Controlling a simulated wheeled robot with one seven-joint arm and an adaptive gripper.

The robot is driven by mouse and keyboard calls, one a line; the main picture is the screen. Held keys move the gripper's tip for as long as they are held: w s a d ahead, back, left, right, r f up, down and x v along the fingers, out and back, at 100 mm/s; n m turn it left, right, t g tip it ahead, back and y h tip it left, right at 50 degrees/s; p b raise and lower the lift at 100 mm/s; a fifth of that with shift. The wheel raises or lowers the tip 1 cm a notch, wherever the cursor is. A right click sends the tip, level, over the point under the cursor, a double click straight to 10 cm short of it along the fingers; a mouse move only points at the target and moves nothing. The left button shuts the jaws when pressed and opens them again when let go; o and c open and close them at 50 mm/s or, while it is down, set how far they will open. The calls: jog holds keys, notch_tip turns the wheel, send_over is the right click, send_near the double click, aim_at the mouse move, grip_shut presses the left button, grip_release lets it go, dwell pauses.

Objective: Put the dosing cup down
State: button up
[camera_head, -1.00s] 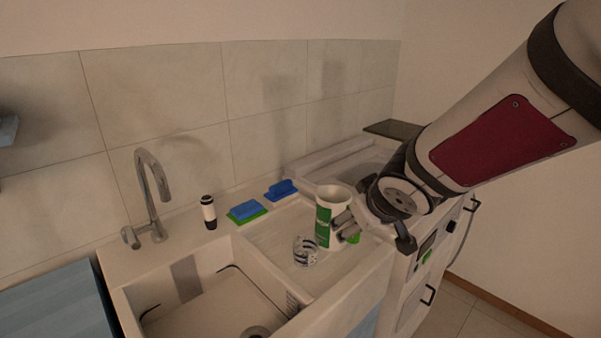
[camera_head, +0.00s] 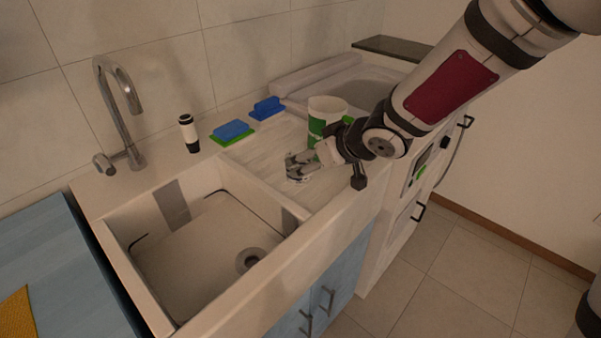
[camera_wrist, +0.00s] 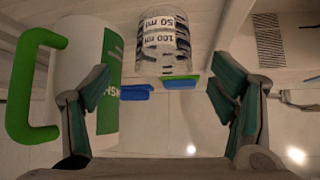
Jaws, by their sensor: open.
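The dosing cup, clear with dark 50 ml and 100 ml markings, shows in the wrist view (camera_wrist: 163,48), ahead of my fingers and roughly centred across the gap. In the head view my gripper (camera_head: 302,165) is low over the drainboard at the cup. I cannot tell whether a finger touches the cup.
A white and green container (camera_head: 326,108) with a green handle (camera_wrist: 22,95) stands close beside my gripper. The sink basin (camera_head: 205,240) opens to the left. Blue-and-green sponges (camera_head: 232,131), a blue brush (camera_head: 267,107), a black-and-white bottle (camera_head: 188,133) and the faucet (camera_head: 125,110) line the back.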

aim_at(305, 180)
jog(key=shift+b+x, duration=1.65)
jog(key=shift+x, duration=1.6)
jog(key=shift+a+r, duration=0.15)
jog(key=c, duration=1.4)
jog(key=shift+c, duration=0.2)
jog(key=shift+r, duration=0.1)
